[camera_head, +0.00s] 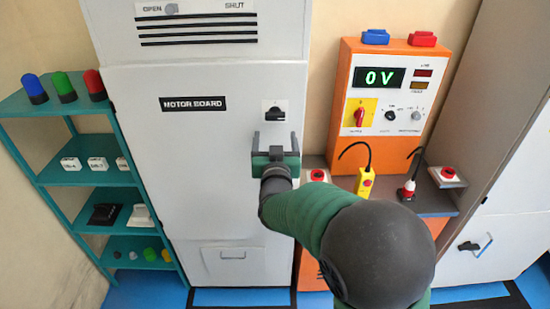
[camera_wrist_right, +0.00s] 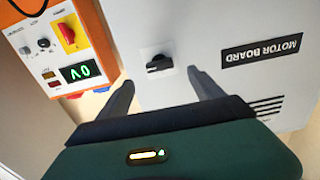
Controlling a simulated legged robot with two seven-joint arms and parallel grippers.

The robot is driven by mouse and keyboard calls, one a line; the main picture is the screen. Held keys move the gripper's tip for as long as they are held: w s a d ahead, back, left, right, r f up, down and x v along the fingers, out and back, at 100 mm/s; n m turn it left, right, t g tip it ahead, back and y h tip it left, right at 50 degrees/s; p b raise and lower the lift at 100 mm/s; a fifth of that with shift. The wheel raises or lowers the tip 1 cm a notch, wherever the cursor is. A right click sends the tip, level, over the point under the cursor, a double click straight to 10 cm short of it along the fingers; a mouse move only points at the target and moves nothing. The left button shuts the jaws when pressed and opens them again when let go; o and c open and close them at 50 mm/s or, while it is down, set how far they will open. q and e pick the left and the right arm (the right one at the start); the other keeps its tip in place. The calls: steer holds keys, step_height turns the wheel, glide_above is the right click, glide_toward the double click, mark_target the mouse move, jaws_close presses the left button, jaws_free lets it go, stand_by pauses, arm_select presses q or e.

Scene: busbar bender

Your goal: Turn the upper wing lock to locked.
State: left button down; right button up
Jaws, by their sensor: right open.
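The upper wing lock (camera_head: 275,112) is a small black knob on a light plate. It sits at the right side of the grey cabinet door labelled MOTOR BOARD. Its wing looks roughly horizontal; I cannot read any lock marks. My right gripper (camera_head: 275,142) is open and empty, just below the lock in the head view. In the right wrist view the wing lock (camera_wrist_right: 158,65) shows beyond and between the two spread dark fingers (camera_wrist_right: 160,82), not touched by them. My left gripper is not in view.
An orange power unit (camera_head: 388,95) reading 0V stands right of the cabinet. A yellow pendant (camera_head: 365,182) and red buttons lie on the ledge below it. A teal shelf (camera_head: 88,182) stands at the left. A black handle (camera_head: 468,246) is on another cabinet at the lower right.

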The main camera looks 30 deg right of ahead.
steer(key=v, duration=0.7)
steer(key=shift+s+a+f, duration=0.1)
